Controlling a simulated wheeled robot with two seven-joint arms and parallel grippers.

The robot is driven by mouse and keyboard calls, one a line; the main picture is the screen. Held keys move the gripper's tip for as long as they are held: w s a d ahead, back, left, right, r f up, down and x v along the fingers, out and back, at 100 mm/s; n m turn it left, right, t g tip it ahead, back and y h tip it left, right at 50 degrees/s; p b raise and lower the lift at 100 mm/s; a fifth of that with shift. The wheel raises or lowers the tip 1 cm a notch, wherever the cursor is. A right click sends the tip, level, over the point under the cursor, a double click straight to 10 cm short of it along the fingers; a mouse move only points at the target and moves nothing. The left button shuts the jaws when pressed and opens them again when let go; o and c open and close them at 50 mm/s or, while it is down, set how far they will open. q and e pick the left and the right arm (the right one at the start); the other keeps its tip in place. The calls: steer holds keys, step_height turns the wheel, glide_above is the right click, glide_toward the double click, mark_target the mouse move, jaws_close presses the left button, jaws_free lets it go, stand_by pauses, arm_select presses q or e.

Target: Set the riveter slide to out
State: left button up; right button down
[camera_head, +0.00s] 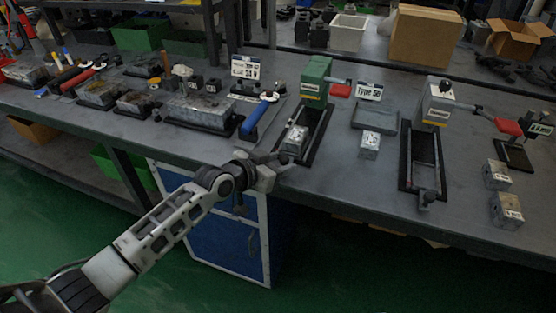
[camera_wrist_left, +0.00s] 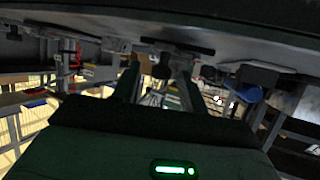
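Two bench machines could be the riveter; their labels are too small to read. The green machine (camera_head: 314,80) has a red-ended lever (camera_head: 340,90) and a long dark frame (camera_head: 318,135) with a grey metal block (camera_head: 295,140) at its near end. The grey machine (camera_head: 437,102) has a red-ended lever (camera_head: 508,126) and a similar frame (camera_head: 407,160) with a small knob (camera_head: 427,198) at its near end. My left gripper (camera_head: 282,160) is at the table's front edge, near the green machine's frame. In the wrist view its fingers (camera_wrist_left: 160,85) stand apart, with nothing seen held. My right gripper is out of view.
Loose metal blocks sit by a flat grey tray (camera_head: 375,117) and on the right (camera_head: 497,175). Cardboard boxes (camera_head: 425,37) stand behind. A blue cabinet (camera_head: 215,235) is below the table.

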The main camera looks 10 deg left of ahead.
arm_select(q)
steer(key=v, duration=1.6)
